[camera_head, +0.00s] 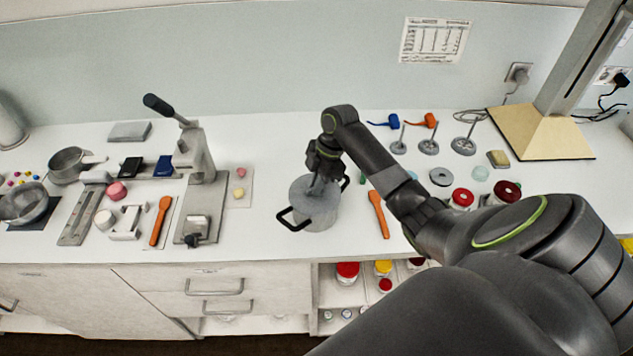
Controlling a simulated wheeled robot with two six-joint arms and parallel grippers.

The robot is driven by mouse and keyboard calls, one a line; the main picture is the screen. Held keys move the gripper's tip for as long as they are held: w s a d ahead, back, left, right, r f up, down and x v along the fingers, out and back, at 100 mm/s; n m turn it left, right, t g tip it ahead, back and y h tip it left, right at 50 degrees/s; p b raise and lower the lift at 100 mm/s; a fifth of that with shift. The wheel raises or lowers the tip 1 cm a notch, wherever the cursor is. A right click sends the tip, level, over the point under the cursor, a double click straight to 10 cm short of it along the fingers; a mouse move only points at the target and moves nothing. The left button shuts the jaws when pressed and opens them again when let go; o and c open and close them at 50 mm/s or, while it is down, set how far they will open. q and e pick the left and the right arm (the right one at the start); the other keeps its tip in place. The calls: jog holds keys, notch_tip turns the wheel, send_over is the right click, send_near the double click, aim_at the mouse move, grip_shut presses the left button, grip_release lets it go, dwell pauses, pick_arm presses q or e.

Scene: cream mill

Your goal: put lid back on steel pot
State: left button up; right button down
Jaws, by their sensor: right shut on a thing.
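The steel pot (318,219) stands on the white counter near its front edge, left of my right arm. It is grey, with a black loop handle at its front left and another partly hidden behind at the right. A grey lid (301,190) shows at the top of the pot, under my right gripper. My right gripper (316,186) points down over the middle of the lid and is shut on it. The grip point is small and partly hidden. I cannot tell whether the lid rests fully on the rim. My left gripper is not in view.
An orange spatula (378,214) lies right of the pot. A lever press (198,155) and a second orange spatula (160,221) are to the left. Red-lidded jars (462,198) stand to the right. The counter between press and pot is mostly clear.

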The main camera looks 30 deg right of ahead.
jog(key=shift+f, duration=0.2)
dwell(0.6)
jog(key=c, duration=1)
grip_release()
jog(key=shift+r, duration=0.15)
jog(key=shift+r+p, duration=1)
jog(key=shift+r, duration=1.15)
grip_shut()
